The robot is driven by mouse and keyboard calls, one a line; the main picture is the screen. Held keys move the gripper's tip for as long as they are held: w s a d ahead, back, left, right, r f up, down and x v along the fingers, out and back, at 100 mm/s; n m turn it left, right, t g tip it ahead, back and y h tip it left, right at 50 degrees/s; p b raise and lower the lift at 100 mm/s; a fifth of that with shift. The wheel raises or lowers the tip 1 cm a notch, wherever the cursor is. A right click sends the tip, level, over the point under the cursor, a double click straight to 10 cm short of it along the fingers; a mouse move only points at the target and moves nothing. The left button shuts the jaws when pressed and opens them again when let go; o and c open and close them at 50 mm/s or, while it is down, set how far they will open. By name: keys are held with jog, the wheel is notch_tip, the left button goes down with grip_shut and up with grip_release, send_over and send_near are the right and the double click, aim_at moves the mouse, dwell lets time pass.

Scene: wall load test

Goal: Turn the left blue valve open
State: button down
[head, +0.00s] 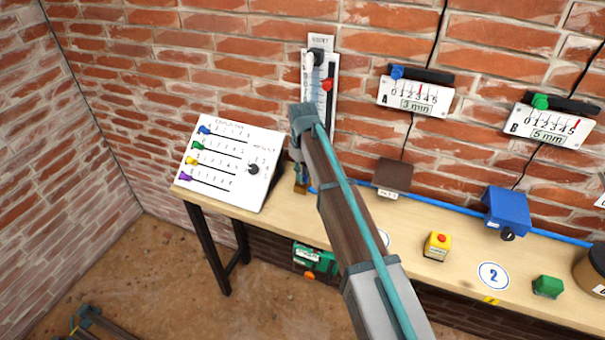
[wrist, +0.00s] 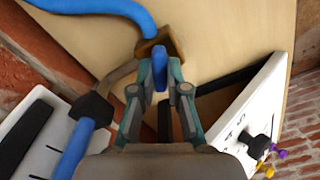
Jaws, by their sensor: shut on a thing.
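The left blue valve (wrist: 159,65) shows in the wrist view as a blue handle on a brass-brown body, near the bench surface. My gripper (wrist: 160,85) is shut on this handle, with one teal finger on each side of it. In the head view, my gripper (head: 297,170) points down at the back of the bench, beside the white panel. There the valve's brown body (head: 301,187) shows just below the fingers, and my arm and fingers hide most of the handle. I cannot tell how far the handle is turned.
A white slider panel (head: 235,160) stands close on the left. A wall gauge (head: 330,90) with a red slider is behind my arm. A blue pipe (head: 440,204) runs along the bench back. A blue box (head: 507,210) and a yellow button box (head: 437,247) stand farther right on the bench (head: 400,255).

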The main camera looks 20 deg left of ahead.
jog(key=n, duration=0.5)
jog(key=shift+n, duration=0.3)
jog(key=shift+a, duration=0.1)
dwell(0.3)
jog(key=c, duration=1.2)
grip_release()
jog(key=shift+o, duration=0.2)
jog(key=shift+r, duration=0.1)
notch_tip(320, 180, up, 12)
